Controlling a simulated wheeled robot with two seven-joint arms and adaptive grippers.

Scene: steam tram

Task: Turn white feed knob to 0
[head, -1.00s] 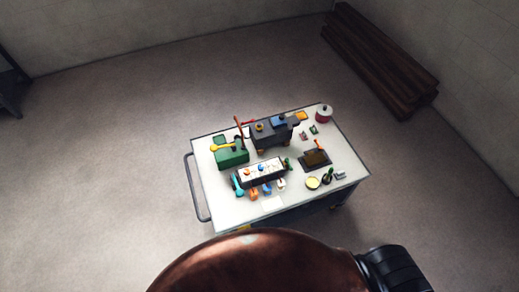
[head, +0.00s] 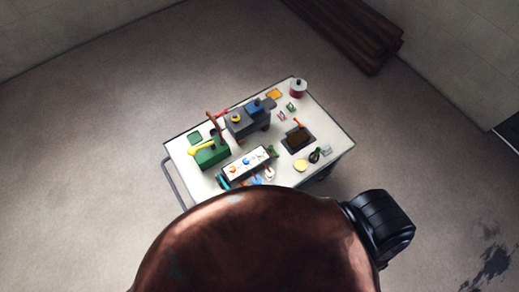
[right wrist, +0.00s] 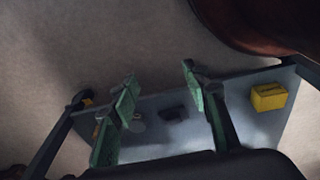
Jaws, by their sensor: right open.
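In the head view a white panel box (head: 244,166) with small coloured knobs on its top stands at the front of the cart. A small white piece (head: 269,173) shows at its front right; I cannot tell whether it is the white feed knob, nor read any setting. My right gripper (right wrist: 159,88) shows in the right wrist view with its green fingers spread and nothing between them. It faces a low grey shelf, and no knob is visible there. My left gripper is not in view.
Dark planks (head: 345,35) lie by the wall. A yellow box (right wrist: 268,97) sits on the shelf. Open floor surrounds the cart.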

